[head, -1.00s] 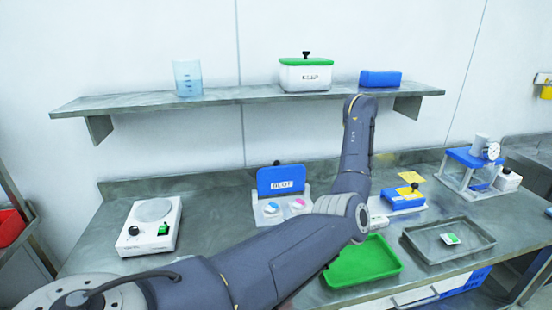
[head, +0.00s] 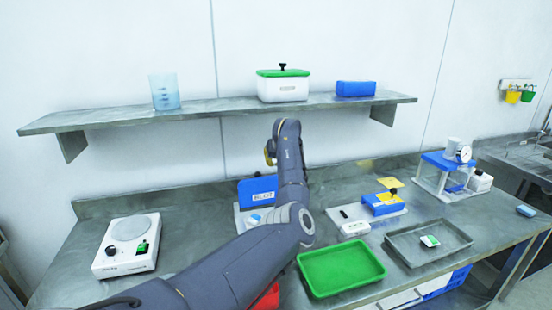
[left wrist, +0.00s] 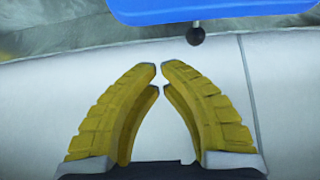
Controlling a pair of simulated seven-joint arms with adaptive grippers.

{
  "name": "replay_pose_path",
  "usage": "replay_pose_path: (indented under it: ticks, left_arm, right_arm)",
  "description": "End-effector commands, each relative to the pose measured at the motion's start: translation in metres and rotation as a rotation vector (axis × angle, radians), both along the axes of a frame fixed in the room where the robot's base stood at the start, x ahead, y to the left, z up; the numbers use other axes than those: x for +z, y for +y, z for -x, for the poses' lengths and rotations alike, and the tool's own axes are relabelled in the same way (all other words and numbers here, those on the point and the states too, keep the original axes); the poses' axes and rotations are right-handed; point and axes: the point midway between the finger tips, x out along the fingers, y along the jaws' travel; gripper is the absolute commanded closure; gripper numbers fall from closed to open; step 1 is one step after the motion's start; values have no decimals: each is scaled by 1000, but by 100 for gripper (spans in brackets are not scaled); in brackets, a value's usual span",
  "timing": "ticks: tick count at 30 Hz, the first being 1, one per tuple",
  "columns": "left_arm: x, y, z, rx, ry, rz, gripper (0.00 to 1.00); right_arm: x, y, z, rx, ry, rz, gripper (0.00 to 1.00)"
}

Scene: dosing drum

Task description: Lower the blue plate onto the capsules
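The blue plate (head: 257,190) stands upright at the back of a white base, its label facing me. A blue capsule-like piece (head: 254,218) shows on the base in front of it; my arm hides the rest. In the left wrist view the blue plate (left wrist: 205,10) is at the top edge, with a black ball knob (left wrist: 195,36) sticking out from it. My left gripper (left wrist: 159,68) has its yellow fingertips nearly together with nothing between them, apart from the knob. In the head view the left gripper (head: 269,152) is above the plate, partly behind my arm. My right gripper is not in view.
A hot-plate-like device (head: 128,245) stands at left. A green tray (head: 341,268), a grey tray (head: 405,247) and a blue block with a black knob (head: 383,205) are at right. A shelf (head: 215,110) with a beaker, lidded box and blue box runs above.

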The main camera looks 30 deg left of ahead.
Motion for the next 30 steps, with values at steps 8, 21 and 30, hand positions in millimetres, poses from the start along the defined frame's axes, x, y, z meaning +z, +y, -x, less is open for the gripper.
replay_pose_path:
  ticks: [8,21,30]
  left_arm:
    - [-21,13,-11,-1,0,1,100]
    - [-27,0,-2,0,-3,3,100]
    - [-27,-12,9,-1,-2,1,100]
  right_arm:
    - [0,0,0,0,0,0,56]
    - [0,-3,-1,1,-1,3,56]
    - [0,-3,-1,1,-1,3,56]
